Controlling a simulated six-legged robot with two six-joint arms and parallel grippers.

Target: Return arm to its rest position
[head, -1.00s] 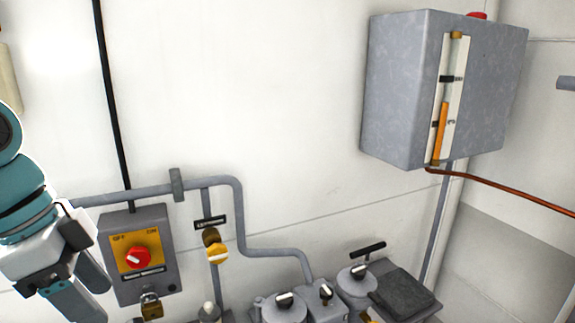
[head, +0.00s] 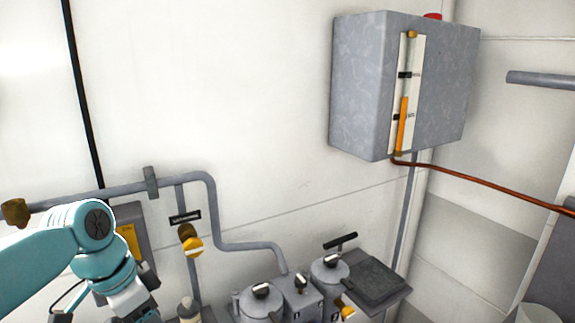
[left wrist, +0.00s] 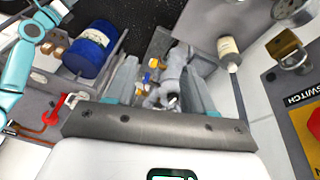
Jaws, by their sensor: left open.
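My left arm (head: 95,225) comes in from the left in the head view, in front of the grey switch box (head: 130,215), and hides most of it. Its white wrist (head: 130,300) hangs down to the bottom edge, where the fingers are cut off. Nothing is visibly held. A teal arm (left wrist: 18,60), apparently my right one, shows at the far left there; its fingers are not visible.
Grey pipes (head: 215,205) and a yellow-handled valve (head: 190,243) are on the wall. Lidded canisters (head: 262,300) stand below. A grey cabinet (head: 445,90) hangs at upper right. The wrist view shows a blue drum (left wrist: 90,46), a red handle (left wrist: 66,106) and a pale bottle (left wrist: 228,52).

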